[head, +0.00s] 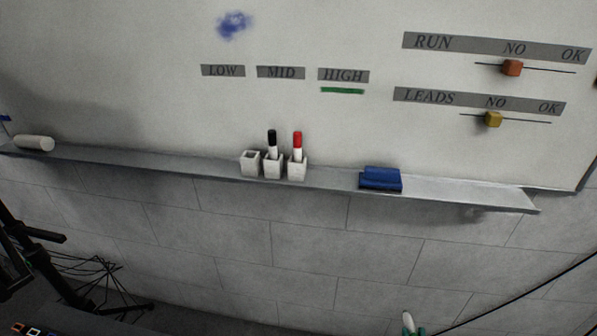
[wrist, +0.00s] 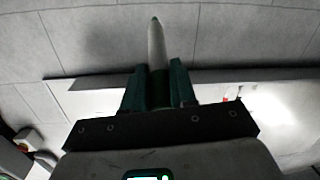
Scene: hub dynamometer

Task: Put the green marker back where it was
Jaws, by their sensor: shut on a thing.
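My gripper (wrist: 160,88) is shut on the green marker (wrist: 157,45), a pale barrel with a green tip, in the wrist view. The tip points away from the gripper. In the head view only the pale end of the marker (head: 408,320) and a bit of my gripper (head: 415,331) show at the bottom edge, below the ledge. On the ledge (head: 440,191) stand three small white cups. The left cup (head: 250,165) is empty. The middle one holds a black marker (head: 272,142), the right one a red marker (head: 297,143), both upright.
A blue eraser (head: 381,178) lies on the ledge right of the cups, and a white roll (head: 34,143) at its left end. The whiteboard (head: 140,60) bears a green stroke (head: 342,91) under HIGH and a blue smudge (head: 233,24). Sliders (head: 512,68) sit at right. A stand and cables are lower left.

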